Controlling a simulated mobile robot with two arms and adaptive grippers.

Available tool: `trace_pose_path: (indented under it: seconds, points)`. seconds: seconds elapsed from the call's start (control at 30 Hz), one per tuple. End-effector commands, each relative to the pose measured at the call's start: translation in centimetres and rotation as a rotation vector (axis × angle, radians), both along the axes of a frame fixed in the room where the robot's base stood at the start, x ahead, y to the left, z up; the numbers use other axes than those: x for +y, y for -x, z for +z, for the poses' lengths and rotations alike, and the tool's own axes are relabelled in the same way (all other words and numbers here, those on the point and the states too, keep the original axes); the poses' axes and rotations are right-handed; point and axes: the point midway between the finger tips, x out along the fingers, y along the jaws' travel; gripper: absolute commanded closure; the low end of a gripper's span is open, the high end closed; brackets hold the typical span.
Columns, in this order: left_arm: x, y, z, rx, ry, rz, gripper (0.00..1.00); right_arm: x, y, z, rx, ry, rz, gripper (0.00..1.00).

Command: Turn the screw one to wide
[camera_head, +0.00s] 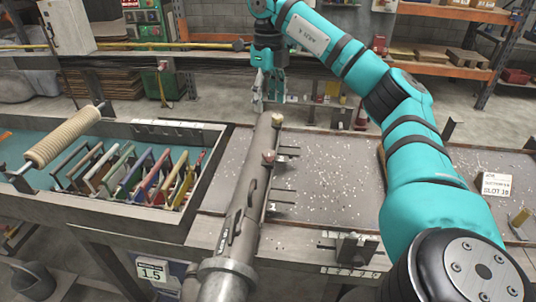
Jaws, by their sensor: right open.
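A long grey metal tube (246,218) runs from the bottom middle of the view up toward the far edge of the table. Two small brownish round knobs, one at the tube's far end (277,119) and one on its side (268,157), stand out from it. I cannot tell which part is screw one, or any wide mark. My right arm comes in from the right, and my right gripper (263,95) hangs fingers down, open, just behind the tube's far end, apparently holding nothing. My left gripper is not in view.
A speckled grey tabletop (330,185) lies right of the tube, with a small bracket (350,248) at its front. On the left, a trough holds coloured frames (150,178) and a ribbed roller (62,137). A label card (496,186) stands at right.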

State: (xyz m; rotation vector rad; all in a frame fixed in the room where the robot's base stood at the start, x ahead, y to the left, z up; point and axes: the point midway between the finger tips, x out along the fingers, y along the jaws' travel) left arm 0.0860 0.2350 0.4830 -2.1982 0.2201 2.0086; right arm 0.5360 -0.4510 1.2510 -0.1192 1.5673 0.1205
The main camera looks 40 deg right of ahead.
Motion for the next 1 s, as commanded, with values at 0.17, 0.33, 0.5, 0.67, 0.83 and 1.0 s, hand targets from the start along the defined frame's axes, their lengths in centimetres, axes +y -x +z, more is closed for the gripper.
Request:
trace_pose_path:
  seconds: [0.17,0.33,0.5,0.67,0.83,1.0]
  points:
    - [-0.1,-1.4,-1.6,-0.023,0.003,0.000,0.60,0.0,0.1,-4.3,0.006,0.000,0.000,0.43]
    - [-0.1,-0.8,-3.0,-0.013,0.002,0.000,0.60,0.0,0.1,-8.0,0.006,-0.001,0.000,0.43]
    - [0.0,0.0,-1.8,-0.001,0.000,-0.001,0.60,-0.1,0.2,-10.9,0.007,0.002,-0.002,0.43]
    - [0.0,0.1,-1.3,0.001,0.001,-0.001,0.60,-0.1,0.1,-13.7,0.005,0.002,-0.002,0.43]
    - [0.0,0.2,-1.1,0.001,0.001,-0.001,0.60,-0.1,0.1,-15.3,0.003,0.001,-0.002,0.43]
    - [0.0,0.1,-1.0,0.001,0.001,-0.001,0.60,-0.1,0.1,-15.9,0.001,0.001,-0.002,0.43]
